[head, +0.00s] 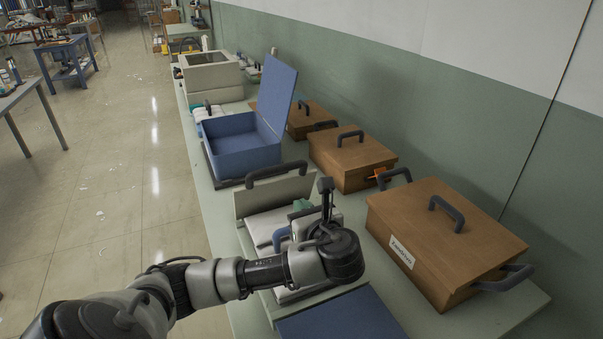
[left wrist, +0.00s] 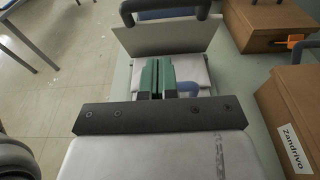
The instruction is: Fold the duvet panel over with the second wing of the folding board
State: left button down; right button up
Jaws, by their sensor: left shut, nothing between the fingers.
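The folding board lies on the long bench, with a pale wing (head: 250,203) tilted up at its far side and a dark handle (head: 277,172) on that wing's top edge. The wing also shows in the left wrist view (left wrist: 165,38). The white duvet panel (head: 262,224) lies flat in front of it, partly covered by my arm. A blue handle (head: 281,239) shows beside my wrist. My left gripper (head: 303,204) is over the white panel, its green fingers (left wrist: 157,72) together and empty, apart from the raised wing. My right gripper is not in view.
A blue flat panel (head: 342,318) lies at the near end. An open blue box (head: 240,150) stands beyond the board. Wooden lidded boxes (head: 440,240) with handles line the wall to the right; the nearest is labelled. The floor to the left is open.

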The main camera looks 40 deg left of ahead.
pick_arm(q)
jog(key=r+p+x, duration=0.2)
jog(key=x, duration=1.1)
jog(key=shift+w+a+f, duration=0.2)
jog(key=shift+a+f, duration=0.2)
jog(key=shift+a, duration=0.1)
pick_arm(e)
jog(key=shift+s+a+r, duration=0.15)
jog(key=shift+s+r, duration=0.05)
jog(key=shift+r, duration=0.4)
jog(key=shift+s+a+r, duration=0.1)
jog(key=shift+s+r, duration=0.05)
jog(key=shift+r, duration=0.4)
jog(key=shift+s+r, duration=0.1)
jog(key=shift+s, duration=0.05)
